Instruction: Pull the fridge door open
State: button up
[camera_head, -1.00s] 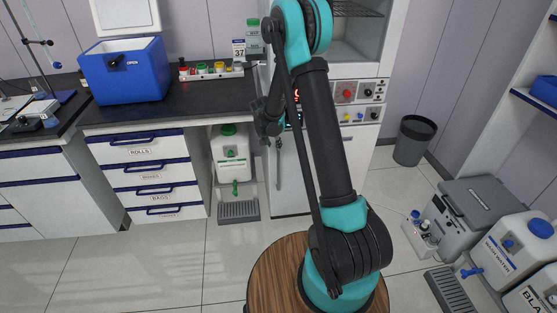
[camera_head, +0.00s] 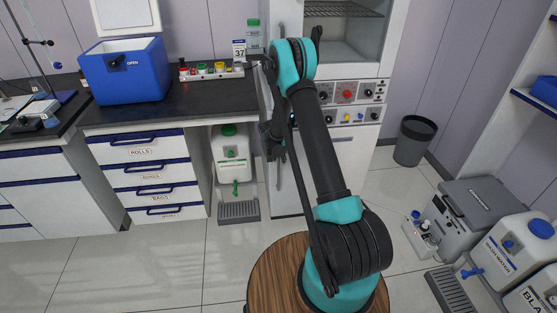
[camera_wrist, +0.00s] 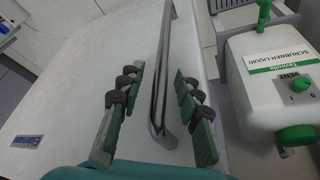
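The fridge door (camera_head: 335,165) is the white front below the control panel, and it looks closed. Its upright metal handle (camera_head: 280,172) is on the door's left side, partly hidden by my arm. In the wrist view the handle (camera_wrist: 164,75) is a shiny bar on the white door (camera_wrist: 85,85). My gripper (camera_head: 275,142) is at the handle's height in the head view. In the wrist view my gripper (camera_wrist: 158,70) is open, with one green finger on each side of the bar. Gaps show between the bar and both fingers.
A white scrubber liquid canister (camera_wrist: 275,80) stands beside the door; it also shows under the counter (camera_head: 231,155). Drawers (camera_head: 150,170) are to the left. A bin (camera_head: 413,140) and a grey box (camera_head: 480,205) are to the right. The floor before the fridge is partly clear.

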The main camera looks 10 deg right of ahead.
jog(key=shift+c, duration=0.4)
grip_shut()
jog(key=shift+s, duration=0.1)
